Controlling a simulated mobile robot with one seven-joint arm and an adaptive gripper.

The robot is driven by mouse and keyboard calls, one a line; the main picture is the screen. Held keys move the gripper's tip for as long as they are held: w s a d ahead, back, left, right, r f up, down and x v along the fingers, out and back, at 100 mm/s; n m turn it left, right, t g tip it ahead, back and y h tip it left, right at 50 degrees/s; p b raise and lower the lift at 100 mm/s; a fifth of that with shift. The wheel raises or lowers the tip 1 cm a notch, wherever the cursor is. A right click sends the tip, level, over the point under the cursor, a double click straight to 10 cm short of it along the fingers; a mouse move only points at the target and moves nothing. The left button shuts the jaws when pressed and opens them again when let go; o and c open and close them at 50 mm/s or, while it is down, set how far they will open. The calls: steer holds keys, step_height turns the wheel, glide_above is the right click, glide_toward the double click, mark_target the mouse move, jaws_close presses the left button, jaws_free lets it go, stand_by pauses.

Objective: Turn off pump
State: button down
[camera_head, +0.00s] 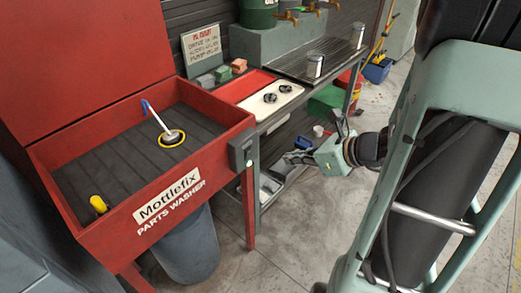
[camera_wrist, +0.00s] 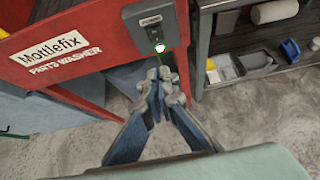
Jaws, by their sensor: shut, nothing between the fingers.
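The red parts washer (camera_head: 100,190) stands at the left in the head view, with "Mottlefix PARTS WASHER" on its front. A dark switch box (camera_head: 241,150) is mounted at its front right corner. I cannot tell the exact gap.
A grey bin (camera_head: 185,250) stands under the washer. A workbench (camera_head: 275,112) with a tray and cans adjoins on the right, with a low shelf beneath. The floor in front is open.

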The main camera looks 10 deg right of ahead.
steer(key=shift+w+f, duration=0.1)
steer(key=b, duration=0.2)
glide_toward(250, 154)
steer(key=x, duration=0.4)
steer(key=shift+a+f, duration=0.15)
steer(key=shift+f, duration=0.35)
steer(key=shift+w+a, duration=0.35)
steer(key=shift+w, duration=0.15)
